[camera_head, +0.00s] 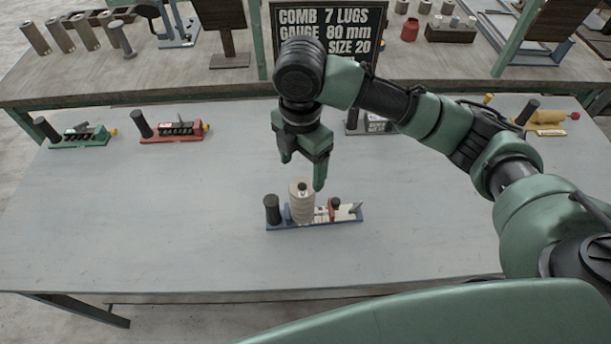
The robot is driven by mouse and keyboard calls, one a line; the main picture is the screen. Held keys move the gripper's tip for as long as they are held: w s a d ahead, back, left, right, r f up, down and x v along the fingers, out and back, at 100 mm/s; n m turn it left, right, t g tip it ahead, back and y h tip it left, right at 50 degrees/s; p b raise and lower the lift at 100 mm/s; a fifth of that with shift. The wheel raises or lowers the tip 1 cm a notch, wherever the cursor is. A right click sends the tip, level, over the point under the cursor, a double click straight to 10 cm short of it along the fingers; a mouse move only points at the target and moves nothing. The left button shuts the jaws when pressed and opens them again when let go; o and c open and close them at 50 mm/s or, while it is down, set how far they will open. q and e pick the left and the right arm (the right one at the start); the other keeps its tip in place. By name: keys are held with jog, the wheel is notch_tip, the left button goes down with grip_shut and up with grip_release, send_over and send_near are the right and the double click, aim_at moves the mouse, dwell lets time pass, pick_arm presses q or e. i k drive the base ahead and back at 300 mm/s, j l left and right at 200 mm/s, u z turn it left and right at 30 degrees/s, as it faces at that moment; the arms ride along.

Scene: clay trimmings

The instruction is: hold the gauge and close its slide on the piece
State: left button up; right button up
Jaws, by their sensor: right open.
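The gauge (283,225) lies on the table's middle with a long blue base. A black upright grip (272,209) stands at its left end, and a small red-brown slide part (335,208) sits towards its right. The cream ribbed piece (301,203) stands upright on the gauge between them. Whether the slide touches the piece is too small to tell. My right gripper (304,172) is open and empty, pointing down just above and behind the piece, with one finger close to its right side. My left gripper is not in view.
Along the table's back edge lie a green device (80,137), a red device (176,131) and a yellow device (545,122). A black sign (325,30) reads "COMB 7 LUGS GAUGE 80 mm SIZE 20". The table's left and front areas are clear.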

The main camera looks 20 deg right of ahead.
aim_at(334, 204)
jog(key=z, duration=0.85)
